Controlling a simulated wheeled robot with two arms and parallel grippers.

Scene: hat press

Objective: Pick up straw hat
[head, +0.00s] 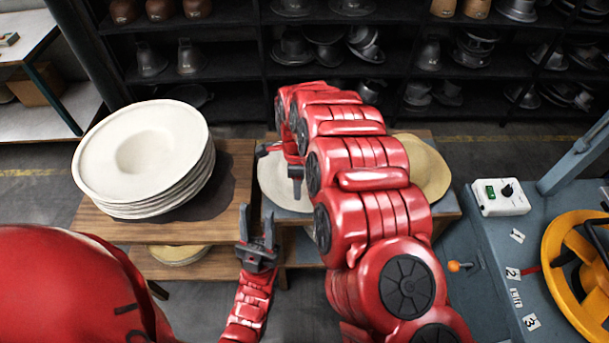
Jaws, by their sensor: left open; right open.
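A stack of off-white wide-brimmed hats (143,150) sits on the left wooden table. A tan, straw-coloured brim (427,168) shows on the right table, partly hidden behind my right arm. A pale whitish brim (276,190) lies to its left, under my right gripper and also partly hidden by the arm. My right gripper (280,167) is open above the pale brim's upper left part; whether it touches the brim is unclear. My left gripper (257,228) is open and empty, fingers pointing up in the picture, near the gap between the two tables.
A lower shelf under the left table holds another tan hat (178,254). Dark shelves (235,70) with metal hat forms stand behind. At right is a blue-grey machine with a white switch box (500,198), a yellow wheel (562,255) and an orange-knobbed lever (455,266).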

